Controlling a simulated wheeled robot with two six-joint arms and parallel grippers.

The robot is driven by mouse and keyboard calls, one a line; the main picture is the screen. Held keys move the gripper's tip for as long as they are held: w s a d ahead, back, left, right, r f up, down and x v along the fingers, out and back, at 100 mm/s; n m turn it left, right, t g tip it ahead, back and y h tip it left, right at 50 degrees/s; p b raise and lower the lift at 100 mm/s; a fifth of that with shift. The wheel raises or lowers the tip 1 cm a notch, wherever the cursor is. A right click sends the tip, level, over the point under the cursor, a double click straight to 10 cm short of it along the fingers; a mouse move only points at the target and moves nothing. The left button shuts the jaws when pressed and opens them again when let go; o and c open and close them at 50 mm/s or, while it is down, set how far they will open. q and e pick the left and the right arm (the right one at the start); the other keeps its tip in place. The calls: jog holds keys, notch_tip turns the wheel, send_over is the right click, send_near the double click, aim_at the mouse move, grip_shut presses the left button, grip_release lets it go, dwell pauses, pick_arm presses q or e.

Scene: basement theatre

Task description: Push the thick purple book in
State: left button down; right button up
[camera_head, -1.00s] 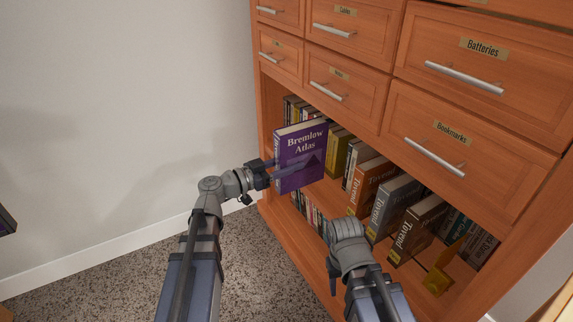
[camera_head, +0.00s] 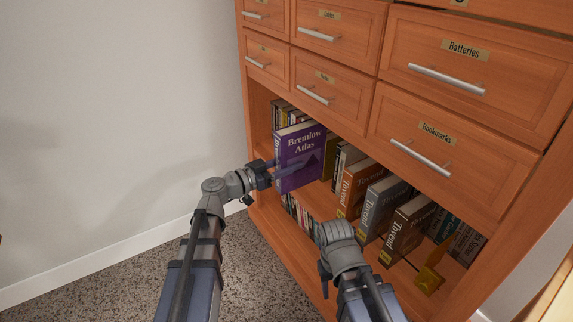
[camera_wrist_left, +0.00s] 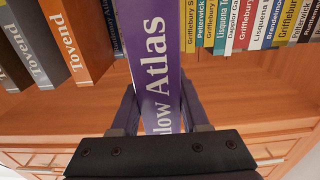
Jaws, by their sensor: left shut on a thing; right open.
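In the left wrist view the book (camera_wrist_left: 152,45) runs between the two fingers of my left gripper (camera_wrist_left: 158,100). My right gripper (camera_head: 335,235) is low in front of the shelf, apart from the books. Its fingers are hidden behind its own wrist.
The wooden cabinet has drawers above the shelf, including the Bookmarks drawer (camera_head: 436,135). Large brown, grey and orange Tovend books (camera_head: 408,228) stand to the right, near a yellow bookend (camera_head: 430,280). Smaller books line the back. A bare wall (camera_head: 110,110) and carpet are at left.

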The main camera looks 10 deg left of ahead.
aim_at(302, 158)
pick_arm(q)
jog(key=x, duration=1.4)
jog(key=shift+w+a+r, duration=0.2)
jog(key=shift+w+r, duration=0.1)
jog(key=shift+w, duration=0.05)
dwell(2.4)
jog(key=c, duration=0.6)
grip_release()
jog(key=shift+o, duration=1)
jog(key=shift+s+a, duration=0.1)
jog(key=shift+o, duration=0.4)
jog(key=shift+s+a, duration=0.25)
jog(key=shift+s, duration=0.05)
jog(key=v, duration=0.9)
jog(key=shift+s+d+f, duration=0.2)
jog(key=shift+s+f, duration=0.05)
jog(key=shift+f, duration=0.05)
